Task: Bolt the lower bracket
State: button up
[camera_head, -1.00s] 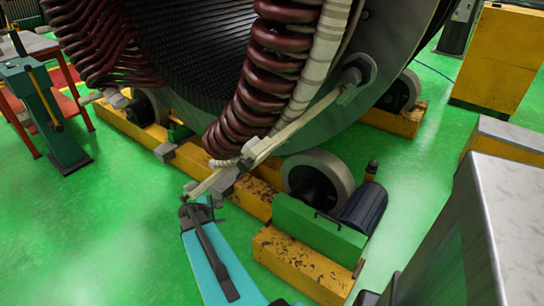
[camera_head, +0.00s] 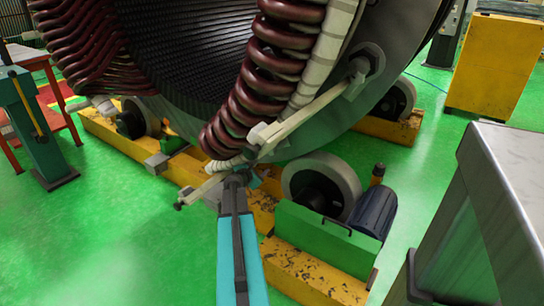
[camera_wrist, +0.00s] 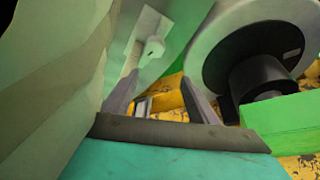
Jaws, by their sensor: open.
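The lower bracket appears to be a pale bar (camera_head: 305,113) running down from the stator's right rim past the dark red coils. Its thicker pale block (camera_head: 268,136) sits at the coil ends, with a thinner strip reaching down left. My gripper (camera_head: 235,178) is just below that block, its tips overlapping the strip in the head view. In the wrist view my gripper (camera_wrist: 160,98) is open, with its two grey fingers apart. A round pale bolt head (camera_wrist: 154,47) on a pale plate (camera_wrist: 135,48) shows beyond the fingers. I cannot tell whether anything touches.
A roller wheel (camera_head: 322,183), green block (camera_head: 322,240) and dark motor (camera_head: 374,213) stand close right of my arm on the yellow base (camera_head: 310,278). A grey-topped cabinet (camera_head: 500,180) is at the right.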

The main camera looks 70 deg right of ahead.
aim_at(271, 152)
jog(key=shift+s+d, duration=0.15)
jog(key=shift+s, duration=0.1)
jog(key=shift+d, duration=0.15)
jog(key=shift+d, duration=5.9)
jog(key=shift+d+f, duration=0.15)
jog(key=shift+d, duration=0.4)
jog(key=c, duration=1.1)
jog(key=shift+o, duration=0.2)
jog(key=shift+s+a, duration=0.15)
jog(key=shift+a, duration=0.35)
jog(key=shift+d+b, duration=0.45)
